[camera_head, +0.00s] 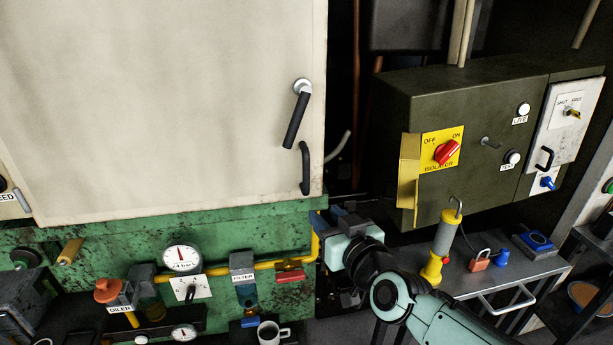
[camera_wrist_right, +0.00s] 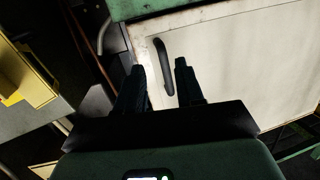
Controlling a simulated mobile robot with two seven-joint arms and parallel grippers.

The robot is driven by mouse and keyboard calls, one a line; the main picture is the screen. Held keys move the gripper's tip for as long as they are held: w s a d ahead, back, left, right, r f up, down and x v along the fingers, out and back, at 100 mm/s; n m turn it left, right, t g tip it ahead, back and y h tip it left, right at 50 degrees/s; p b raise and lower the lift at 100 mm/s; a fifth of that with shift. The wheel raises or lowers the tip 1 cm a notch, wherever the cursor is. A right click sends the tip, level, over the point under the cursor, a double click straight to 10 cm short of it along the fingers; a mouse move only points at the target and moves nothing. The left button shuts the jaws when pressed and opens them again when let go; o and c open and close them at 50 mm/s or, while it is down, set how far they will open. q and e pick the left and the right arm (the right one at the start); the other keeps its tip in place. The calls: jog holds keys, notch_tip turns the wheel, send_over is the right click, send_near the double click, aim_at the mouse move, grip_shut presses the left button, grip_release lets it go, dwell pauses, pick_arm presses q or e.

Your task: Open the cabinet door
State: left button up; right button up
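The cream cabinet door (camera_head: 150,100) looks shut, above a green base. A black lever handle (camera_head: 296,118) on a round silver boss slants down-left near its right edge. Below it is a black bow-shaped pull handle (camera_head: 305,169), which also shows in the right wrist view (camera_wrist_right: 164,66) on the door (camera_wrist_right: 225,60). My right gripper (camera_head: 333,214) is below and right of the pull handle, apart from it. In the right wrist view its fingers (camera_wrist_right: 160,72) are open and empty, with the pull handle seen beyond and between the tips. My left gripper is out of view.
A dark green electrical box (camera_head: 480,110) with a red isolator knob (camera_head: 446,152) and yellow guard (camera_head: 408,170) stands to the right. A yellow gas pipe (camera_head: 215,269) with gauges runs below the door. A shelf (camera_head: 510,270) holds a padlock (camera_head: 480,260).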

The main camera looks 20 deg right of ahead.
jog(key=t, duration=0.1)
send_near(308, 167)
jog(key=s, duration=0.3)
jog(key=w+p, duration=0.1)
jog(key=w, duration=0.6)
jog(key=w+p, duration=0.2)
jog(key=w, duration=0.4)
jog(key=shift+w+d+f, duration=0.15)
jog(key=shift+w, duration=0.25)
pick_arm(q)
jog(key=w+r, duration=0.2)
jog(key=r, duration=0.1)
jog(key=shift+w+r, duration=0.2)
pick_arm(e)
jog(key=shift+c, duration=0.3)
grip_shut()
